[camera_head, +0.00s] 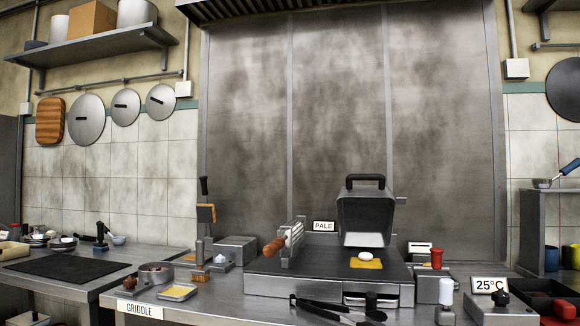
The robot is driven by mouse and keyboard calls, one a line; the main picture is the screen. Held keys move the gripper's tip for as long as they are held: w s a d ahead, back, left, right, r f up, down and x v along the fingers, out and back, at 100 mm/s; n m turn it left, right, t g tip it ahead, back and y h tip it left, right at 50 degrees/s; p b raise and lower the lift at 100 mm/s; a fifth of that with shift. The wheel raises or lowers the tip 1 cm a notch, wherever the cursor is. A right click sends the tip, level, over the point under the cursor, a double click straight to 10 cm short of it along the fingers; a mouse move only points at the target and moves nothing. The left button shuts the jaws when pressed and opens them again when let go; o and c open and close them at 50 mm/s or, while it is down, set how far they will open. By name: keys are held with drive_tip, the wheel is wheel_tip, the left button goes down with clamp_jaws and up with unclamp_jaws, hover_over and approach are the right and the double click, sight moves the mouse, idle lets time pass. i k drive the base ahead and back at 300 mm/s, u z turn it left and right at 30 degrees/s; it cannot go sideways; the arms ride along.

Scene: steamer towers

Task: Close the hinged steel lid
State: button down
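The hinged steel lid (365,215) stands raised at the back right of the flat griddle (310,263). It has a black bar handle (365,180) along its top edge and tilts up above the plate. Under and in front of it, a yellow square (366,264) with a white round piece (367,253) on it lies on the dark cooking surface. The lid's hinge is hidden behind it. My gripper is not in view.
Dark tongs (335,311) lie at the counter's front. A wooden-handled tool (287,240) stands at the griddle's left edge. A red-capped container (436,260) and a white-topped bottle (445,295) stand to the right. The air in front of the lid looks clear.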

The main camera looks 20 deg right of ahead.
sight(365, 215)
drive_tip(key=i, duration=0.4)
drive_tip(key=z, duration=0.7)
